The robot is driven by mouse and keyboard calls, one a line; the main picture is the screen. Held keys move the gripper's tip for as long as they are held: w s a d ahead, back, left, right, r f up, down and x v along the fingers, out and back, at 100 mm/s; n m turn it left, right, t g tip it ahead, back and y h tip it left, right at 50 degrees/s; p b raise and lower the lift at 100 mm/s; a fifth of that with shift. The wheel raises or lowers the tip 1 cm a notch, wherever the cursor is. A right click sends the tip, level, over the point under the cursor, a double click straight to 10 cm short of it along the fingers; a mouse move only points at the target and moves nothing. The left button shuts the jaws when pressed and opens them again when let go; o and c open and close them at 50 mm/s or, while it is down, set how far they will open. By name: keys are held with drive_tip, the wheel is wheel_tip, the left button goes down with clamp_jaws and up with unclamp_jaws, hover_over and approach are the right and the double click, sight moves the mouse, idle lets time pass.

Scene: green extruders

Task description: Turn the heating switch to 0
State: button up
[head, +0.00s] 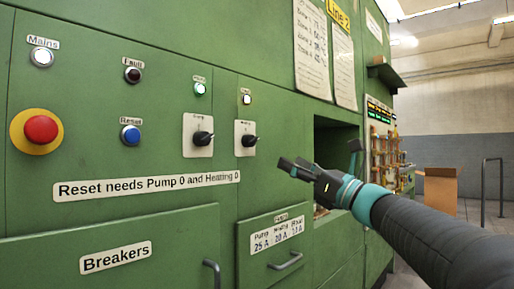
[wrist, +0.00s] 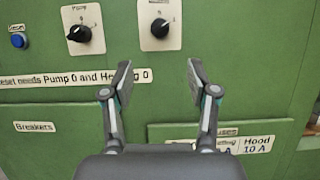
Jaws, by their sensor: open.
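The heating switch is the right one of two black rotary knobs on white plates. Its knob (head: 249,141) shows in the head view, right of the pump switch (head: 203,138). In the wrist view the heating knob (wrist: 160,28) is at the top middle, its pointer turned to the upper right, toward a mark on the right side of its plate. The pump knob (wrist: 78,32) is to its left. My gripper (head: 320,158) is open and empty, apart from the panel. In the wrist view its fingertips (wrist: 158,76) spread below the heating knob, with green panel between them.
A sign (head: 146,187) reads "Reset needs Pump 0 and Heating 0". A red mushroom button (head: 40,130), blue reset button (head: 131,135) and lit lamps are on the panel. Drawer handles (head: 285,261) stick out below. A dark recess (head: 335,145) opens to the right.

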sight(255, 143)
drive_tip(key=p+x, duration=0.2)
drive_tip(key=x, duration=1.1)
drive_tip(key=shift+a, duration=0.1)
drive_tip(key=shift+f, duration=0.1)
